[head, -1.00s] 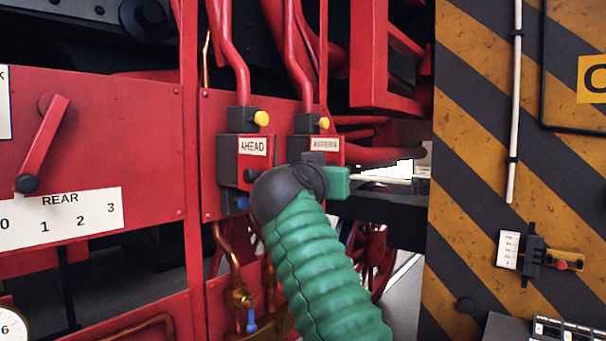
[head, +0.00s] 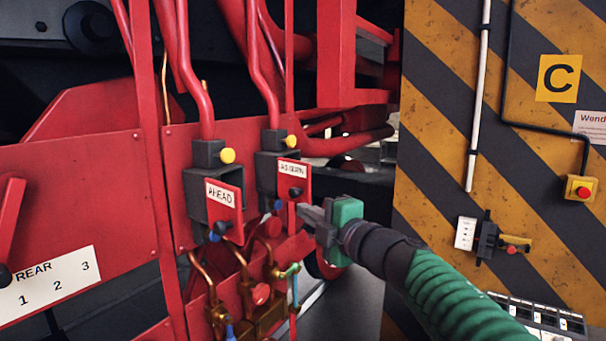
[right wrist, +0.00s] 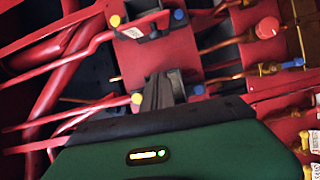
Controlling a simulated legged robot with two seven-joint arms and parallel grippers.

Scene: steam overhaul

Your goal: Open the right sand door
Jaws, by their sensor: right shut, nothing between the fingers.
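Two dark grey boxes with red front plates hang on the red frame. The left box (head: 199,187) has a plate labelled AHEAD (head: 221,194). The right box (head: 266,172) has a plate whose label seems to read ASTERN (head: 293,169); this is the right sand door. My left gripper is not in view.
Copper pipes and valves (head: 262,310) sit below the boxes, and red pipes (head: 197,80) rise above them. A yellow and black striped wall (head: 430,150) stands at the right, with a red button box (head: 580,189). A red panel (head: 80,200) fills the left.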

